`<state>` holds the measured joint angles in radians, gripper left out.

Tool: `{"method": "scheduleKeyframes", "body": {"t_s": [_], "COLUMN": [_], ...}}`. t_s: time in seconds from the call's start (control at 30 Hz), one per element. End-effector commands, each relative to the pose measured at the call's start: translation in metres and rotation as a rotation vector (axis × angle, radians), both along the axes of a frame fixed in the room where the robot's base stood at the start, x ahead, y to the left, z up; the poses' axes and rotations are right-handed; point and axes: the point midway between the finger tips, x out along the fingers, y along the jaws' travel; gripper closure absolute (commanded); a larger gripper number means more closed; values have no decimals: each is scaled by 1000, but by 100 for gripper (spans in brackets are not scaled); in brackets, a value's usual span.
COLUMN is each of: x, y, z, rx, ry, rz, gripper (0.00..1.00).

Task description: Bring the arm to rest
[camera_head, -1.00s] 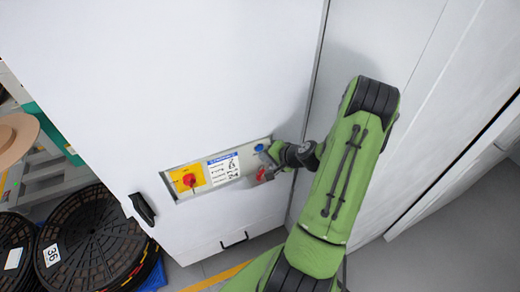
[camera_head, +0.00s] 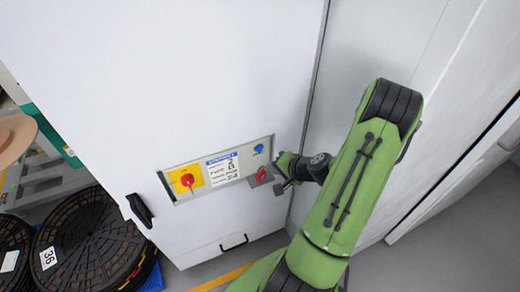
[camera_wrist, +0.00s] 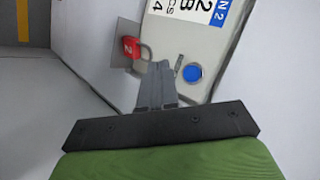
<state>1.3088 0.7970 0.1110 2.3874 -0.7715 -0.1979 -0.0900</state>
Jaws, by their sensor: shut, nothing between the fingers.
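My green arm reaches up from the bottom of the head view, bent at a dark elbow. My gripper (camera_head: 281,173) is at the right end of the cabinet's control panel (camera_head: 219,164), near a red padlock (camera_head: 261,173) and a blue button (camera_head: 259,148). In the wrist view my gripper (camera_wrist: 158,70) is shut, its fingers together and empty. The red padlock (camera_wrist: 131,46) hangs by its shackle beside a grey plate, left of the fingertips. The blue button (camera_wrist: 192,73) is to their right. I cannot tell whether the fingers touch the panel.
The white cabinet (camera_head: 200,70) fills the left and middle. Its panel carries a red rotary switch on yellow (camera_head: 187,180) and a label. A black handle (camera_head: 140,210) is on its left edge. Dark reels (camera_head: 90,245) stand at lower left. Grey floor (camera_head: 430,250) is open at lower right.

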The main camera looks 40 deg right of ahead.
Motion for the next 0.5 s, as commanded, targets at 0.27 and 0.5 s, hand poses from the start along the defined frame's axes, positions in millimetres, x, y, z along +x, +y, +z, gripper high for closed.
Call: {"method": "scheduleKeyframes", "body": {"t_s": [0.27, 0.5], "x": [0, 8], "y": [0, 16], "z": [0, 14], "rx": [0, -50], "ry": [0, 26], "rz": [0, 99], "gripper": [100, 100]}}
